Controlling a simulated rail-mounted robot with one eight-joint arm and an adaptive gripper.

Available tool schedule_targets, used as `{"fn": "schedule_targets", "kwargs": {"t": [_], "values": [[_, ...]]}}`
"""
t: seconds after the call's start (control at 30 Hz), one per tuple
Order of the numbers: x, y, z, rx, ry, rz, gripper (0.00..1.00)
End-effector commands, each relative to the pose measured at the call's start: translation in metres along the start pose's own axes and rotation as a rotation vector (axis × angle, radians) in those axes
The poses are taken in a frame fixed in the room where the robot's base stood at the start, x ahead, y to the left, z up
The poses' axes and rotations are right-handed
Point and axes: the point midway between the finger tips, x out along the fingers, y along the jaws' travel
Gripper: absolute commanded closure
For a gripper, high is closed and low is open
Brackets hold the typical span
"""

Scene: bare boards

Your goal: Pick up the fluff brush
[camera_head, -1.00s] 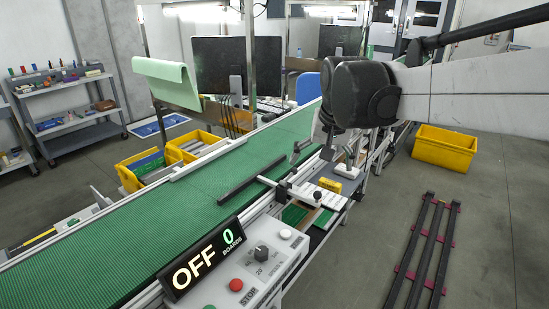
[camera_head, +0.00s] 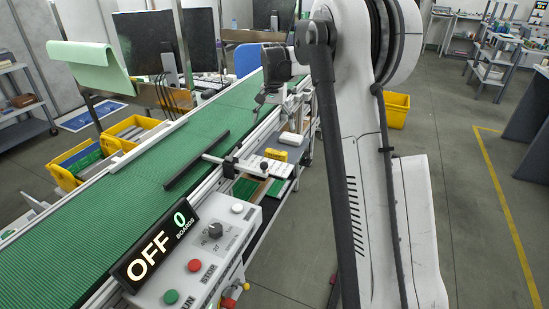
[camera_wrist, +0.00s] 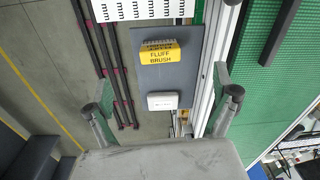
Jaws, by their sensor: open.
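The fluff brush (camera_wrist: 159,51) is a yellow block with its name in black letters and a bristly far edge. It lies on a grey shelf (camera_wrist: 133,77) beside the conveyor. In the head view the yellow brush (camera_head: 276,155) shows at the conveyor's right side. My gripper (camera_wrist: 158,75) is open and empty above the shelf, its green-padded fingers spread to either side of the brush in the picture. The brush appears apart from both fingers. In the head view, my arm hides part of the shelf's surroundings, and my fingers are hard to make out.
A white block (camera_wrist: 162,101) lies on the shelf close to the brush. A white ruled piece (camera_wrist: 140,9) lies beyond it. The conveyor's metal rail (camera_wrist: 211,65) and green belt (camera_wrist: 268,75) run along the right. A control box (camera_head: 207,246) stands at the front.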

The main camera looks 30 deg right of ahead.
Motion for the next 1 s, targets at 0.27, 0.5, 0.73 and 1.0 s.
{"fn": "schedule_targets", "kwargs": {"t": [0.27, 0.5, 0.73, 1.0], "values": [[0.040, 0.005, -0.033, 0.070, -0.043, 0.026, 0.06], [0.065, 0.006, -0.035, 0.077, -0.048, 0.029, 0.06], [0.107, 0.007, -0.032, 0.076, -0.048, 0.028, 0.06], [0.130, 0.007, -0.031, 0.076, -0.048, 0.028, 0.06]]}}
